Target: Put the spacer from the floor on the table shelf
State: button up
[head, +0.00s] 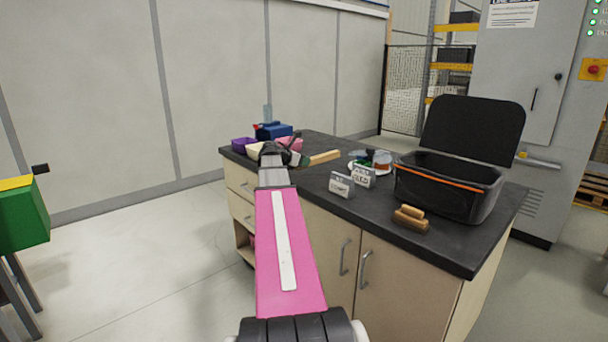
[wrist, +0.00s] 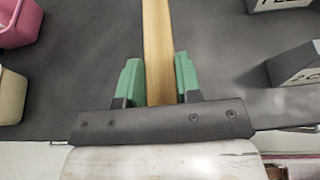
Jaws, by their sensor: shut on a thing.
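A pale wooden bar (head: 325,157), which looks like the spacer, extends from my gripper (head: 302,159) over the dark table top (head: 318,195). In the wrist view the bar (wrist: 157,35) runs between the two green fingers of my gripper (wrist: 158,78). The fingers are shut on it. Its near end is hidden by the gripper body. Whether the bar touches the top cannot be told. The table has drawers, two doors and an open shelf (head: 243,240) low on its left side, partly hidden by my arm. A pink thing shows in the shelf.
An open black toolbox (head: 450,190) and a wooden brush (head: 411,217) stand at the right of the top. Two grey label blocks (head: 341,184) stand near the middle. Purple (head: 243,145) and pink bins (head: 290,144) and a blue box (head: 273,131) stand at the far left.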

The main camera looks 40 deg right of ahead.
aim_at(304, 181)
jog(key=shift+s+a+f, duration=0.25)
jog(key=shift+s+f, duration=0.25)
jog(key=shift+s, duration=0.3)
jog(key=shift+f, duration=1.95)
jog(key=shift+f, duration=0.1)
jog(key=o, duration=1)
jog(key=shift+c, duration=0.2)
jog(key=w+v, duration=0.1)
jog(key=v, duration=1.1)
jog(key=shift+s, duration=0.4)
